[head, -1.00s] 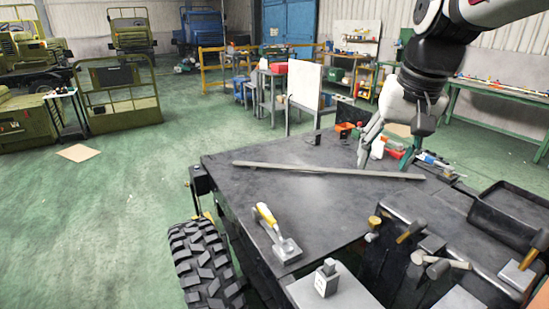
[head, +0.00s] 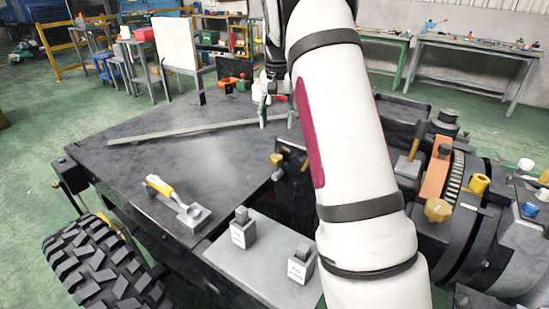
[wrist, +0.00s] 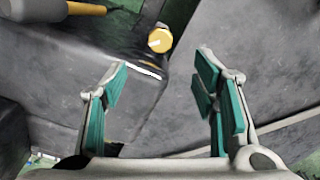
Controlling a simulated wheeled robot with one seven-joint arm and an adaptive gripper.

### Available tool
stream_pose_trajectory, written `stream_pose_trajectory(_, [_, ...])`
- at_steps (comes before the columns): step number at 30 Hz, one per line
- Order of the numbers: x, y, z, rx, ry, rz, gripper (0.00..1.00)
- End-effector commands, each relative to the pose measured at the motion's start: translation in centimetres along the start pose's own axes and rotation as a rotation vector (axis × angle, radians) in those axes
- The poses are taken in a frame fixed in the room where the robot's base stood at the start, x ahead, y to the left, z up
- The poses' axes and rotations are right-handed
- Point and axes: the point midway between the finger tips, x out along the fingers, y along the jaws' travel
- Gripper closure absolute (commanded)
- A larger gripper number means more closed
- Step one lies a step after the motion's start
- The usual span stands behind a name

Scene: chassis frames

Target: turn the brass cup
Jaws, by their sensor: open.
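A small brass cup (head: 277,160) stands at the right edge of the dark deck in the head view, left of my arm. In the wrist view a round brass cup (wrist: 160,41) with a pale mark on its top lies just beyond my fingertips, near the middle. It appears to be the same one. My gripper (wrist: 163,68) is open and empty, its green-padded fingers spread to either side below the cup and not touching it. In the head view my gripper (head: 277,113) shows partly, above and behind the cup; my arm hides some of it.
Other brass-coloured caps (head: 438,210) and (head: 480,184) sit on the machinery at right. A long grey bar (head: 190,130) lies across the deck.

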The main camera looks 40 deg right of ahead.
Motion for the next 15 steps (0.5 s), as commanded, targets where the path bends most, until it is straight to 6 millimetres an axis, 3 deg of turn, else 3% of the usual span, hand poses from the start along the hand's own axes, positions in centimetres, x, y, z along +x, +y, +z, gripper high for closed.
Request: stream_pose_trajectory(15, [9.5,0.0,0.2,-0.002,-0.003,0.001,0.46])
